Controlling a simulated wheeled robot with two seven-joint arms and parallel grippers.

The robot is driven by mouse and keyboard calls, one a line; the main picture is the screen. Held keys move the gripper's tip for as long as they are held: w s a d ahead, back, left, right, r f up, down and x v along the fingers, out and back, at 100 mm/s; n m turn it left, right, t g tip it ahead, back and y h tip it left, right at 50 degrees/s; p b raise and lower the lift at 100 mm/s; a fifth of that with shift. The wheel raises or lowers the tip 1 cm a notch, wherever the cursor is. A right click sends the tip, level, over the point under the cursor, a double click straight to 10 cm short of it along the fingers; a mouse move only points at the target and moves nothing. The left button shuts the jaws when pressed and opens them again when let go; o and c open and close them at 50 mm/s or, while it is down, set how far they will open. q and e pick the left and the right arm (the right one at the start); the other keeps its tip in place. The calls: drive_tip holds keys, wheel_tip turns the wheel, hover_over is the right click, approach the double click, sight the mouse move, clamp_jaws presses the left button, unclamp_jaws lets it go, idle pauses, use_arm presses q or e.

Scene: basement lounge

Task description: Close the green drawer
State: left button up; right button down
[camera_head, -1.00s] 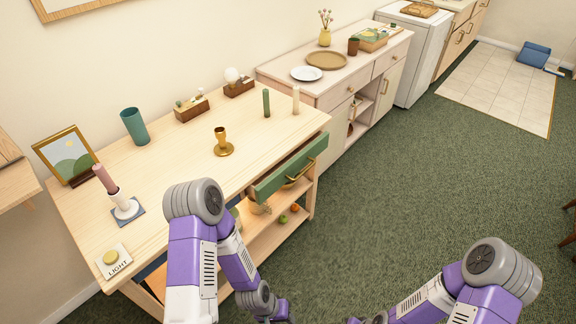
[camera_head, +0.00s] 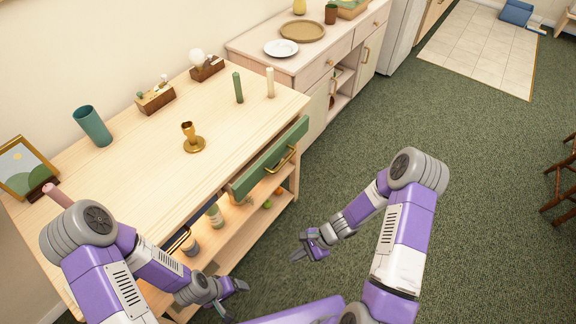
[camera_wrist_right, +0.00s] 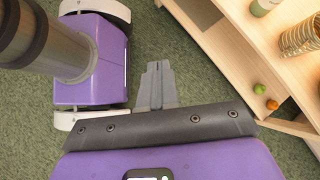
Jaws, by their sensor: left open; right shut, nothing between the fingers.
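The green drawer (camera_head: 258,167) juts out from the front of the wooden table (camera_head: 150,185), below its right end. Its brass handle (camera_head: 288,160) faces the carpet. My left gripper (camera_head: 236,299) is open and empty, low in front of the table's shelf, apart from the drawer.
On the tabletop stand a brass candle holder (camera_head: 192,140), a teal vase (camera_head: 93,126), a green candle (camera_head: 238,88) and a cream candle (camera_head: 270,83). Jars and fruit sit on the lower shelf (camera_head: 232,238). A pale cabinet (camera_head: 305,75) adjoins.

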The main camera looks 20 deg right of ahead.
drive_tip(key=w+d+r+m+t, duration=0.5)
drive_tip(key=w+d+m+t, duration=0.15)
drive_tip(key=w, duration=0.25)
drive_tip(key=w+d+r+m+t, duration=0.6)
drive_tip(key=w+d, duration=0.1)
drive_tip(key=w, duration=0.3)
use_arm(q)
wheel_tip(320, 180, down, 2)
drive_tip(key=shift+w+f+b, duration=0.1)
drive_tip(key=shift+b, duration=1)
use_arm(e)
drive_tip(key=x, duration=1.3)
drive_tip(key=shift+a+r+y, duration=0.2)
drive_tip(key=shift+r+y, duration=0.05)
drive_tip(key=shift+y, duration=0.15)
